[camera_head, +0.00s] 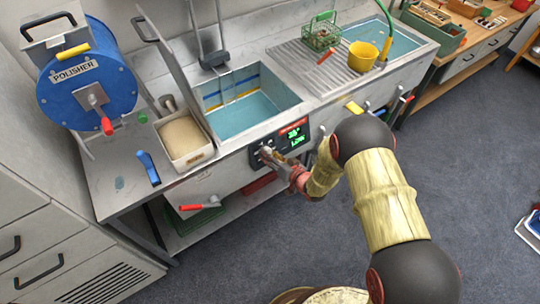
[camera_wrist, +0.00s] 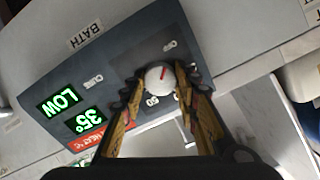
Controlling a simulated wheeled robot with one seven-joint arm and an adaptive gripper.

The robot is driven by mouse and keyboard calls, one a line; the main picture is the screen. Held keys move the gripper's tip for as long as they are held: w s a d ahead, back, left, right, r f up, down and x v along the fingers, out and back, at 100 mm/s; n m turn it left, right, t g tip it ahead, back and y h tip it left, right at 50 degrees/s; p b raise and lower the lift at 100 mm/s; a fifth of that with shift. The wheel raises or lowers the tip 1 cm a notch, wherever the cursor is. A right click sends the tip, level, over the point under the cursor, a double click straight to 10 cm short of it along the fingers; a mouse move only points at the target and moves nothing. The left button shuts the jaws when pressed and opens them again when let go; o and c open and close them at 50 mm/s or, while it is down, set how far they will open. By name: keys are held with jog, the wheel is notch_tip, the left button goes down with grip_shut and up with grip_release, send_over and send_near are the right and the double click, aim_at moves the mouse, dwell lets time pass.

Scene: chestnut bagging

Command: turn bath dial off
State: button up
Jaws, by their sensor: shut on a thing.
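The bath dial (camera_wrist: 160,78) is a small white round knob with a red pointer mark on a dark control panel (camera_wrist: 105,62). In the wrist view the red mark points up and slightly right; the small print around the dial is hard to read. My gripper (camera_wrist: 159,74) has its two fingers on either side of the dial, shut on it. The panel's green displays read LOW (camera_wrist: 60,101) and about 35° (camera_wrist: 85,120). In the head view my gripper (camera_head: 273,157) is at the panel (camera_head: 282,141) on the bench front, where it hides most of the dial.
The water bath (camera_head: 258,116) is sunk into the bench just above the panel. A blue polisher drum (camera_head: 85,92) and a sand-coloured tray (camera_head: 184,137) stand to the left. A yellow bucket (camera_head: 362,56) and green wire basket (camera_head: 321,33) stand to the right. Open floor lies in front.

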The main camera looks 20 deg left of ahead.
jog(key=o, duration=1.1)
jog(key=shift+o, duration=0.3)
jog(key=shift+d, duration=0.1)
jog(key=v, duration=1.2)
